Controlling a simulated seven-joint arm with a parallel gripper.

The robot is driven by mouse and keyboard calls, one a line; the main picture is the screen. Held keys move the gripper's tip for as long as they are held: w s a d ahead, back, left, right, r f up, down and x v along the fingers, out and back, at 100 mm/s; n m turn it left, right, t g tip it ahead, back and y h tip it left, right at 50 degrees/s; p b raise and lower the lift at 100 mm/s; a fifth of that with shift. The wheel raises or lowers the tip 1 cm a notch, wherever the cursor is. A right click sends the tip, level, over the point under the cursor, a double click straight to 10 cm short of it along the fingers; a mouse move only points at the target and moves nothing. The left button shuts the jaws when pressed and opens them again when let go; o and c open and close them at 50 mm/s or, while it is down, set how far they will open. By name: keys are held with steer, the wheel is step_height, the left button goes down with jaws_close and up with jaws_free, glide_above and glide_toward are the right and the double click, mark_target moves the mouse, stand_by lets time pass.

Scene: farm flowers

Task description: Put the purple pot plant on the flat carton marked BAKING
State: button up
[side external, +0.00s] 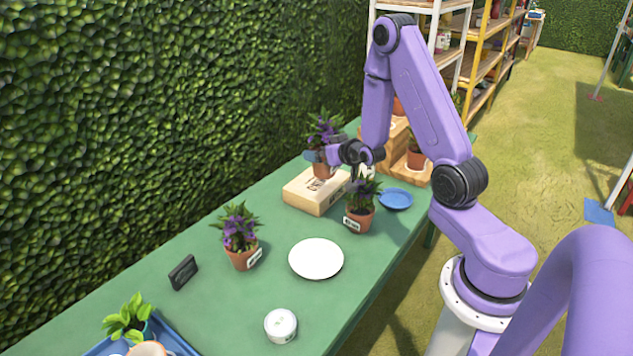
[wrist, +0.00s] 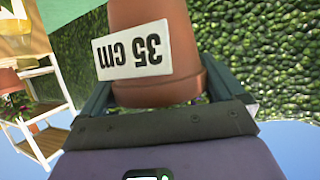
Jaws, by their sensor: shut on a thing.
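My gripper (side external: 330,158) is shut on a terracotta pot with a purple-flowered plant (side external: 325,132). The carton has dark print, too small to read and partly hidden by the pot and gripper.
Another purple plant (side external: 240,236) stands left of a white plate (side external: 316,259). A dark-leaved potted plant (side external: 361,212) stands close right of the carton, near a blue plate (side external: 396,199). A black block (side external: 183,272) and a white tin (side external: 281,325) are nearer the front.

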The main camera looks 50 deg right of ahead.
steer(key=d, duration=0.1)
steer(key=s+d+r, duration=0.1)
steer(key=s+d, duration=0.1)
steer(key=shift+s+d+r, duration=0.2)
steer(key=shift+r, duration=0.05)
glide_above(318, 180)
steer(key=shift+f, duration=6.45)
steer(key=shift+a+f, duration=0.1)
steer(key=o, duration=1)
steer(key=shift+f, duration=0.1)
